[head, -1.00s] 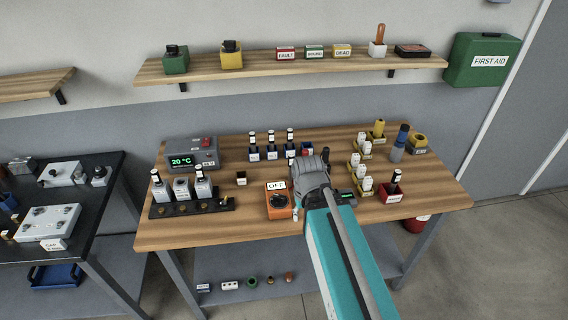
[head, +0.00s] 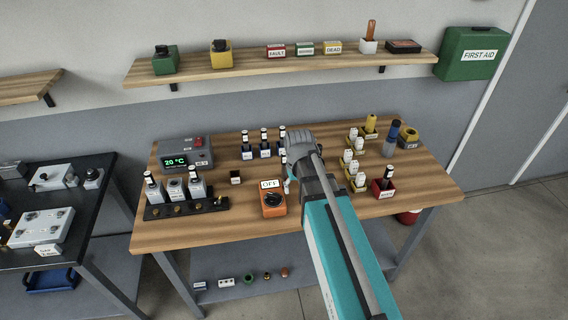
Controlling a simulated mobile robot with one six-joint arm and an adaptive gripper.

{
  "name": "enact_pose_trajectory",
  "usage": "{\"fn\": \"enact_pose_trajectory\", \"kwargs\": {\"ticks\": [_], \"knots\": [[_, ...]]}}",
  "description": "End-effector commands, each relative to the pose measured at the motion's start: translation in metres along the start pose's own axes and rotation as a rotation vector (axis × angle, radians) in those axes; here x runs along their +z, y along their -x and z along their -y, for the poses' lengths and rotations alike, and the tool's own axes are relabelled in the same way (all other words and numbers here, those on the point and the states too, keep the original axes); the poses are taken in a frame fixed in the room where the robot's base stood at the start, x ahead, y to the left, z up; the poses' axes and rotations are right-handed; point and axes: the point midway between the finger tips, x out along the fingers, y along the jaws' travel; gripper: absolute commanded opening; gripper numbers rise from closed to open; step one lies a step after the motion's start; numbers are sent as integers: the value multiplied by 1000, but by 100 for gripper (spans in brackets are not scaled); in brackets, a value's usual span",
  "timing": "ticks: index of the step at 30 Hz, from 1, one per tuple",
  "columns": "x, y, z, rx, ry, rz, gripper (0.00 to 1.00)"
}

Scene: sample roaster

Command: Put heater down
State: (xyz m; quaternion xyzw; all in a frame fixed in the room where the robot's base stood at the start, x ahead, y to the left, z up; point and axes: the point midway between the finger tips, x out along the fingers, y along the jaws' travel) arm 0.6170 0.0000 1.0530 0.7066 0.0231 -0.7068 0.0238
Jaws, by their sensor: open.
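My gripper (head: 299,140) is over the back middle of the wooden table, beside the row of dark blue holders. My wrist covers most of the fingers and whatever is under them. No heater shows in the jaws. Upright black-necked pieces with white tags, which may be the heaters, stand in the blue holders (head: 247,154). The rightmost tagged piece (head: 283,133) is right beside my gripper. Another tagged piece (head: 388,173) stands in a red holder (head: 382,189) at the right. I cannot tell which piece is the task's heater.
A grey controller (head: 187,154) reads 20 °C. White jars (head: 175,188) stand on a black rack at the left. An orange switch box (head: 273,203) marked OFF is left of my arm. Yellow holders with white pieces (head: 347,156) are at the right.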

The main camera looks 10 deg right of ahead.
Motion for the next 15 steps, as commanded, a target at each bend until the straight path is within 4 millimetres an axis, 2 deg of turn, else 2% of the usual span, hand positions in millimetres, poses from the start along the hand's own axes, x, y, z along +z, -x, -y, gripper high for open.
{"fn": "enact_pose_trajectory", "kwargs": {"ticks": [1, 6, 12, 15], "knots": [[-30, 10, -2, 0, 16, 0, 76], [-100, 28, -6, 0, 80, 0, 76], [-169, 44, -9, -1, 146, 0, 76], [-191, 49, -10, -1, 170, 0, 76]]}}
